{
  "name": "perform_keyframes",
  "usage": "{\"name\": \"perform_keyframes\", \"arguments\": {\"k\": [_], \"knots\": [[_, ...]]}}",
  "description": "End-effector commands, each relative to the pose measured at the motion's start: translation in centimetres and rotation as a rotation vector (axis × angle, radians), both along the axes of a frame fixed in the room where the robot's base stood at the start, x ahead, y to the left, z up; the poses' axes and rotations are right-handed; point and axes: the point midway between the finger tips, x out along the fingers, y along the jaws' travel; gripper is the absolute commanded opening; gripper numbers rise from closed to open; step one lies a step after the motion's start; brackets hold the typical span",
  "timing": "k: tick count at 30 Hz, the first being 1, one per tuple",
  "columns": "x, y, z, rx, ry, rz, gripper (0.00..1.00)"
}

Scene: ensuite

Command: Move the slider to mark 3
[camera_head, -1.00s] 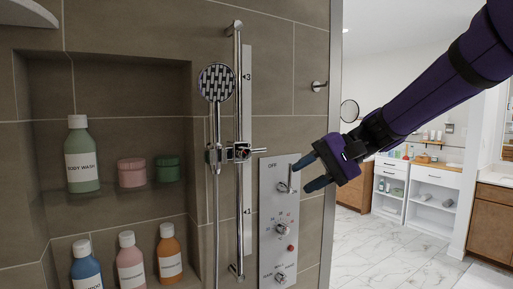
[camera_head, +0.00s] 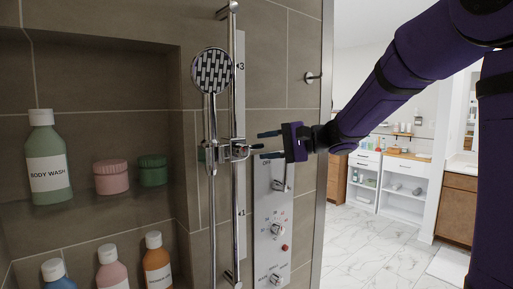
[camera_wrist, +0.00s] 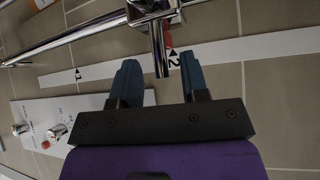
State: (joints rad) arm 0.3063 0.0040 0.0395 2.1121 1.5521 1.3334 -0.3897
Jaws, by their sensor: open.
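The slider (camera_head: 238,150) is a chrome bracket on the vertical shower rail (camera_head: 234,200), level with the middle of the rail. In the wrist view, the slider's chrome stub (camera_wrist: 160,52) points in between my fingertips, close to mark 2 (camera_wrist: 174,62), with a red patch beside it. Mark 3 (camera_head: 241,66) is higher on the white scale strip, near the hand shower's head. Mark 1 (camera_head: 241,214) is below. My gripper (camera_head: 262,141) is open just right of the slider, its dark blue fingers pointing at it. I cannot tell whether they touch the stub.
The hand shower (camera_head: 212,72) sits on the slider, and its hose hangs down. A metal control panel (camera_head: 270,215) with a lever and knobs is below my gripper. A niche at left holds bottles and jars (camera_head: 111,178). A wall hook (camera_head: 312,78) is at upper right.

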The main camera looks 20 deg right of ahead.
Motion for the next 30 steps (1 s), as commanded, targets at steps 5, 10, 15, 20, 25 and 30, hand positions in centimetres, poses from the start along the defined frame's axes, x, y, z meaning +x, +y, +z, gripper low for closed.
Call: {"name": "perform_keyframes", "arguments": {"k": [5, 10, 15, 20, 25, 30], "knots": [[0.8, 1.8, -0.3, 0.000, 0.000, 0.001, 0.41], [1.2, 2.4, -0.4, 0.000, 0.000, 0.000, 0.41], [1.2, 2.4, -0.4, 0.000, 0.000, 0.000, 0.41], [1.2, 2.4, -0.4, 0.000, 0.000, 0.000, 0.23], [1.2, 2.4, -0.4, -0.001, 0.000, 0.000, 0.00], [1.2, 2.4, -0.2, 0.000, -0.001, 0.000, 0.00]]}}
